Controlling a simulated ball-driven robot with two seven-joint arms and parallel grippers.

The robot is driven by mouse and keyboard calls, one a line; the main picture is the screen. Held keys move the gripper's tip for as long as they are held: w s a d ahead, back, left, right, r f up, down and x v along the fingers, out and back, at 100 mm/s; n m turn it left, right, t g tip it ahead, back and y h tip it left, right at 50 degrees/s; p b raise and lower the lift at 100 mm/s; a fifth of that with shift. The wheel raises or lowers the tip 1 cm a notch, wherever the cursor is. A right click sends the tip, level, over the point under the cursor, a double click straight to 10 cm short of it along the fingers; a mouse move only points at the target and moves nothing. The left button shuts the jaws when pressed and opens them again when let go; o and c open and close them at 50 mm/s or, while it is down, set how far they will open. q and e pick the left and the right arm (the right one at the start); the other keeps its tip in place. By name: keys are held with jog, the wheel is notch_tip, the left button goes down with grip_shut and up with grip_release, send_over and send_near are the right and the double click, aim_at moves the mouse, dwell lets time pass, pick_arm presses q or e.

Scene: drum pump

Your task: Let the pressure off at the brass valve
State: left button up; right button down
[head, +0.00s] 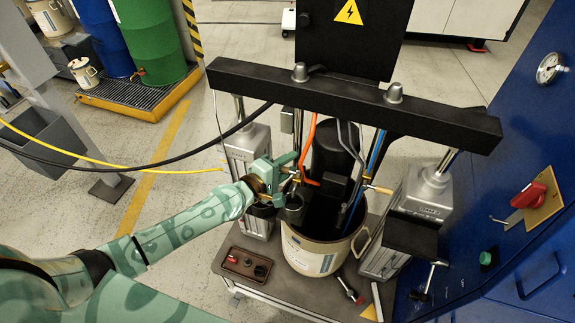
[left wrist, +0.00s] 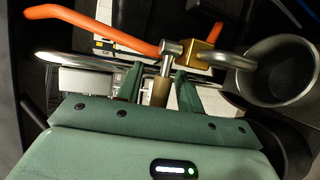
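The brass valve is a small brass block (left wrist: 203,55) with a steel cross-handle (left wrist: 172,48) and a brass-coloured stem (left wrist: 160,92), in the left wrist view. A curved steel spout (left wrist: 240,62) leaves the block toward a grey cup (left wrist: 278,72). My left gripper (left wrist: 160,82) has one green finger on each side of the stem; a narrow gap shows on both sides, so it looks open around it. In the head view my left gripper (head: 284,170) is at the pump's left side, above the dark cup (head: 293,211), and partly hides the valve. My right gripper is not in view.
The pump stands in a cream drum (head: 310,252) under a black crossbeam (head: 345,102) between two posts. A black hose (head: 150,165) and a yellow hose (head: 110,163) run above my left arm.

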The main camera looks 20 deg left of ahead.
pick_arm(q)
jog(key=v, duration=1.6)
jog(key=shift+s+b, duration=0.15)
jog(key=shift+b, duration=0.15)
jog(key=shift+r, duration=0.1)
